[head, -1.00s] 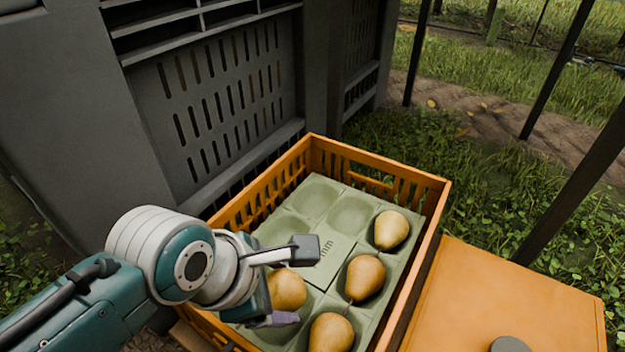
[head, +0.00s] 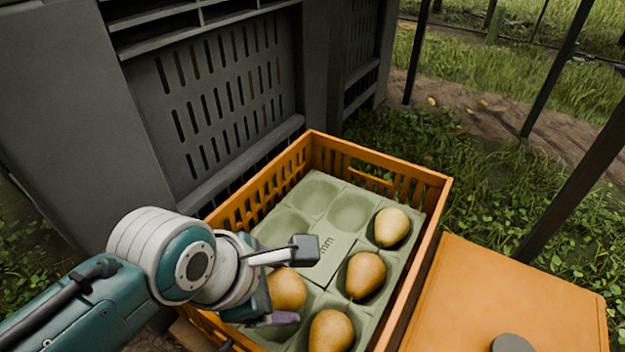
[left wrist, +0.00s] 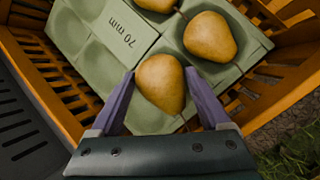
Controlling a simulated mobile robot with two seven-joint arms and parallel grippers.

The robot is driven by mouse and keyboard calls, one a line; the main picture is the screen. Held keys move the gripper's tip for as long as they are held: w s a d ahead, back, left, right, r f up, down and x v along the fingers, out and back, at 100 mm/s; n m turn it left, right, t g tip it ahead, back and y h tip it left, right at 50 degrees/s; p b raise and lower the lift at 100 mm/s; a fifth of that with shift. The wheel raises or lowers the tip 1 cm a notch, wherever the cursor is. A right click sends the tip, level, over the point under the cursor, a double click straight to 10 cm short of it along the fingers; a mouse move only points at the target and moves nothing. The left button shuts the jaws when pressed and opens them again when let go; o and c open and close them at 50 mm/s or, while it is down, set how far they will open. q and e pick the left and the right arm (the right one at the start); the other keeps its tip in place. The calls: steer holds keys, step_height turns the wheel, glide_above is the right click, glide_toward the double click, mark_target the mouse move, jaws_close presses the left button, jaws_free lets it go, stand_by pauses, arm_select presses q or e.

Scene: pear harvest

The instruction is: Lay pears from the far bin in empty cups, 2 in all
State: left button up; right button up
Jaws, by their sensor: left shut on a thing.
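My left gripper (head: 291,284) is shut on a yellow-brown pear (head: 284,293), low over the near left part of the green cup tray (head: 330,247). In the left wrist view the held pear (left wrist: 160,86) sits between the two purple fingers; I cannot tell whether it touches the tray. Three other pears lie in tray cups: one at the right (head: 391,227), one in the middle (head: 366,274) and one at the near end (head: 331,332). Empty cups show at the back (head: 318,195), beside it (head: 350,213) and at the left (head: 285,228). My right gripper is out of view.
An orange slatted crate (head: 437,209) surrounds the tray, its walls rising above it. A large dark grey slotted bin (head: 222,97) stands behind at the left; its inside is hidden. An orange box-like surface (head: 510,300) is at the right. Thin dark posts stand at the upper right.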

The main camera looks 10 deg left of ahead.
arm_select(q)
steer(key=shift+f+b, duration=0.9)
steer(key=shift+f, duration=0.3)
stand_by(0.4)
steer(key=o, duration=1.1)
steer(key=shift+c, duration=0.2)
steer(key=shift+o, duration=1.4)
steer(key=shift+w, duration=0.1)
